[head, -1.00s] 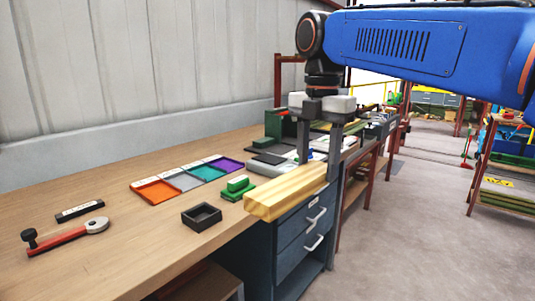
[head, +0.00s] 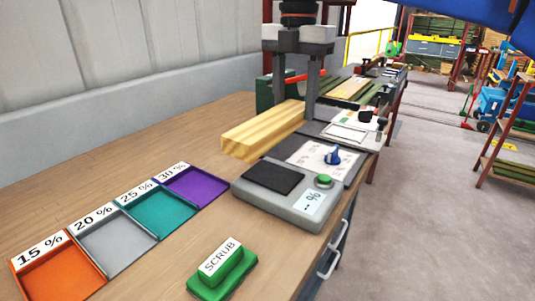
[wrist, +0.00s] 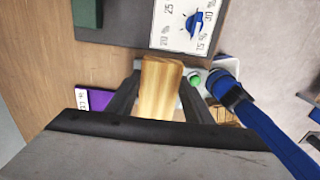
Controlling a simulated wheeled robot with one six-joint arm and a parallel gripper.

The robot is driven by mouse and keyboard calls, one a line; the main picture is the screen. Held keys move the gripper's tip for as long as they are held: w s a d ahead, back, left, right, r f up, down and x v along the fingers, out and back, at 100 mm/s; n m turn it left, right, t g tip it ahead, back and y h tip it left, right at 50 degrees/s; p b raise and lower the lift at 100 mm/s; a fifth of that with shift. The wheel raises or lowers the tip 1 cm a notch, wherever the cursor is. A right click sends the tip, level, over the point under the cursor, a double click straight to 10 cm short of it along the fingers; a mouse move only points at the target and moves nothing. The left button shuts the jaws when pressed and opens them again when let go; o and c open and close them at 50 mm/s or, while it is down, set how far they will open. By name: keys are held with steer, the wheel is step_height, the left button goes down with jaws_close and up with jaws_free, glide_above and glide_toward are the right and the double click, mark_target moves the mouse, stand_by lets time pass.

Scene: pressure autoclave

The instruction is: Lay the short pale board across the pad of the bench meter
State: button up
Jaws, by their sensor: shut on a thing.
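The short pale board (head: 262,131) is a yellowish wooden block with visible grain. My gripper (head: 295,108) is shut on it near its far right end, and its near end sticks out free. It is held raised, roughly level. The bench meter (head: 300,207) is a grey box with a dark square pad (head: 272,177), a green button and a % display. In the head view the board appears just beyond and above the pad, apart from it. In the wrist view the board (wrist: 160,88) lies between my two fingers and hides the pad; the meter's green button (wrist: 195,80) shows beside it.
A dial panel with a blue knob (head: 333,155) stands right behind the meter. Orange, grey, teal and purple trays (head: 192,187) marked with percentages lie to the left. A green SCRUB block (head: 222,267) sits in front. Bare bench top lies left of the board.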

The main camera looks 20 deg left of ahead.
steer(key=shift+w+a+f, duration=0.1)
steer(key=shift+w+f, duration=0.05)
steer(key=shift+f, duration=4.8)
steer(key=o, duration=1.2)
step_height(320, 180, up, 12)
steer(key=shift+r, duration=0.1)
